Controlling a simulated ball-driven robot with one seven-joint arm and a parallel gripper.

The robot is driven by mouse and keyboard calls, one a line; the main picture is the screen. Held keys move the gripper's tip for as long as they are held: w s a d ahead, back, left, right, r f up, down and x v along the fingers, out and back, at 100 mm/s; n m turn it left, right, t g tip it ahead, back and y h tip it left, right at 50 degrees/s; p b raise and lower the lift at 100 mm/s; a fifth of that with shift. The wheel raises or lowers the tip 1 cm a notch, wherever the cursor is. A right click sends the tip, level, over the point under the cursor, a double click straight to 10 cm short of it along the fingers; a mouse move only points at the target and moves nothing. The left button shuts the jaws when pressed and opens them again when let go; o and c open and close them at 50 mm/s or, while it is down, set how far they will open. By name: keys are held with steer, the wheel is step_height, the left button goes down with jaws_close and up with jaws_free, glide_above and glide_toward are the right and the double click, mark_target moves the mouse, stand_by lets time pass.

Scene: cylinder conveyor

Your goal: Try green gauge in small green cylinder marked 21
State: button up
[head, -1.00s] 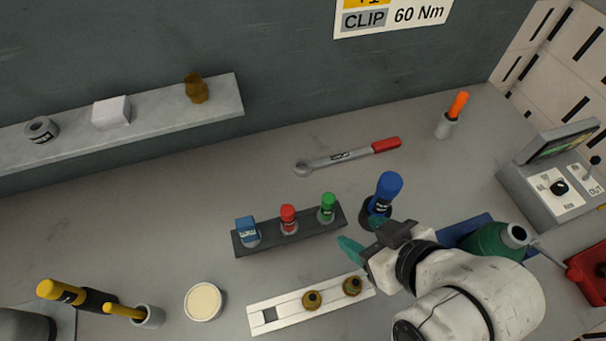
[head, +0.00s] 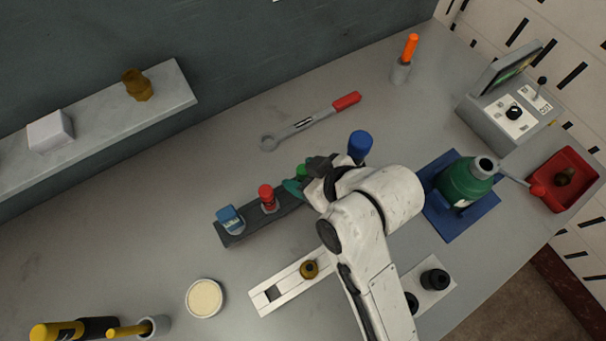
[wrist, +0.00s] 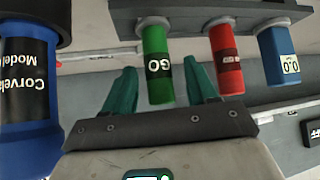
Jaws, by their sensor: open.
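The green gauge (head: 303,170) stands in the dark rack, partly hidden behind my gripper in the head view. In the wrist view the green gauge (wrist: 158,65) carries a black band reading GO. My gripper (head: 294,187) is open at the rack. In the wrist view the teal fingers of my gripper (wrist: 163,78) lie on either side of the gauge with gaps, not gripping it. A green cylinder (head: 463,186) with an open dark neck stands on a blue mat (head: 440,222) to the right; I cannot read a number on it.
The dark rack (head: 236,238) also holds a red gauge (head: 267,194) and a blue gauge (head: 229,217). A blue bottle-like tool (head: 360,144) stands close behind my gripper. A pale tray (head: 287,291) with a brass part lies in front. A torque wrench (head: 310,122) lies behind.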

steer(key=shift+x, duration=1.3)
steer(key=shift+d, duration=0.1)
steer(key=shift+c, duration=0.2)
jaws_close()
